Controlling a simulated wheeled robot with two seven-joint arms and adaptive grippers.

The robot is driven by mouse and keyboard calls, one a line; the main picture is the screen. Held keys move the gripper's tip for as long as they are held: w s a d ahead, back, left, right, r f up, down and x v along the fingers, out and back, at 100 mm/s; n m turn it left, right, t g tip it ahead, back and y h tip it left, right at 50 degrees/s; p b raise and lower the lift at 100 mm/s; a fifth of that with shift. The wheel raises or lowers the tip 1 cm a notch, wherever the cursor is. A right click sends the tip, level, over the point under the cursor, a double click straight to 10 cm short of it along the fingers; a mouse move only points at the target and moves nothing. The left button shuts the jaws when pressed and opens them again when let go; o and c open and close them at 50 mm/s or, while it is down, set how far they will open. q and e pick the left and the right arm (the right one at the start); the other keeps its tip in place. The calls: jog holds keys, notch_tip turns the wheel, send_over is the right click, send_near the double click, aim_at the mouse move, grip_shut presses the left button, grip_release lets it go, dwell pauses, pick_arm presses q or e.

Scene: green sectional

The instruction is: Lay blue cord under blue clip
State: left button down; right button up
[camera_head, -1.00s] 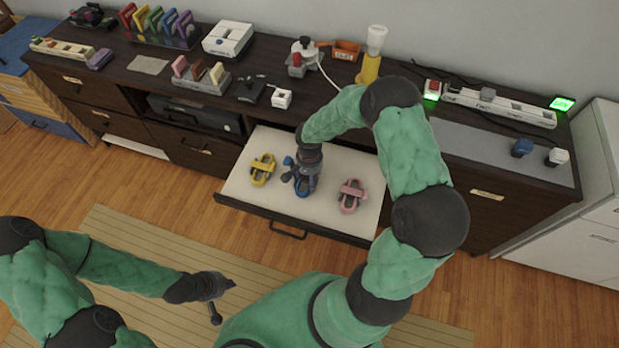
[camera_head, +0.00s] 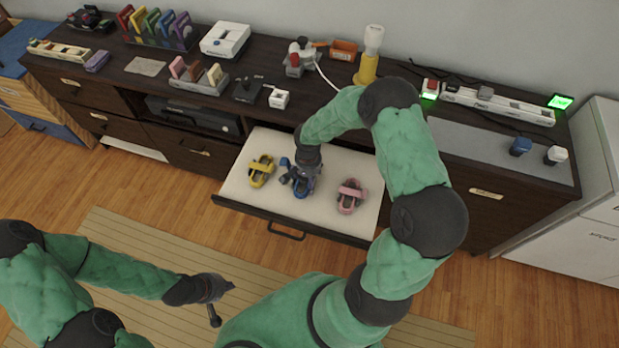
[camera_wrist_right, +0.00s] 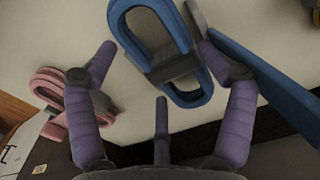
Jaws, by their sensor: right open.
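The blue cord (camera_wrist_right: 158,35) is a looped coil with a grey band across it, lying in the open drawer. It also shows in the head view (camera_head: 300,192), partly hidden by my right gripper. A long blue bar with a grey end (camera_wrist_right: 262,75), seemingly the blue clip's arm, rises beside the coil at the right. In the head view a raised blue part (camera_head: 285,162) shows left of my gripper. My right gripper (camera_wrist_right: 156,50) is open, its fingers spread around and above the coil. My left gripper (camera_head: 224,300) hangs empty over the floor mat, fingers apart.
A yellow coil (camera_head: 261,171) lies left of the blue one and a pink coil (camera_head: 350,194) right, in the white-lined drawer (camera_head: 240,190). The cabinet top behind holds a power strip (camera_head: 497,104), a white box (camera_head: 227,40) and a yellow-based lamp-like object (camera_head: 369,65).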

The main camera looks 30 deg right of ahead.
jog(key=shift+s+a, duration=0.1)
jog(key=shift+a, duration=0.5)
notch_tip(320, 180, up, 12)
jog(key=d, duration=0.1)
dwell(0.5)
